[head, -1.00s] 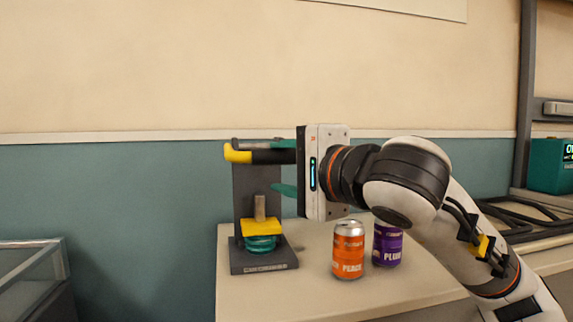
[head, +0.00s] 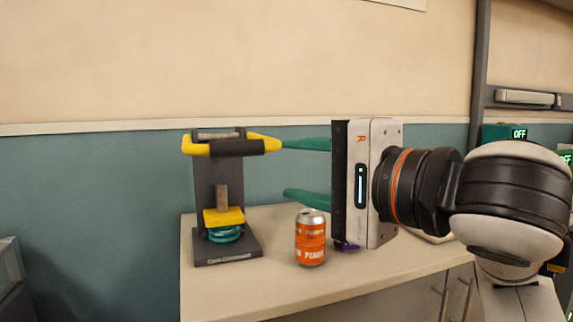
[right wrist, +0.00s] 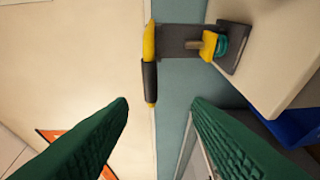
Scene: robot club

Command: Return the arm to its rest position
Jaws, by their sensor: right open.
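My right gripper (head: 288,169) is open in the head view, its two green fingers pointing left with nothing between them. The upper fingertip appears close to the right end of the yellow-and-black handle (head: 236,148) of the can crusher (head: 207,185). In the right wrist view the handle (right wrist: 150,72) lies beyond the open fingertips (right wrist: 160,104), apart from them. The crusher stands upright on the counter, its yellow press plate (head: 224,216) low on a flattened teal can (head: 224,236). My left gripper is not in view.
An orange can (head: 311,240) stands on the counter (head: 290,288) right of the crusher. A purple can (head: 346,246) is mostly hidden behind my right gripper. Grey shelving (head: 481,95) and a green box with an OFF display (head: 505,133) are at the right.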

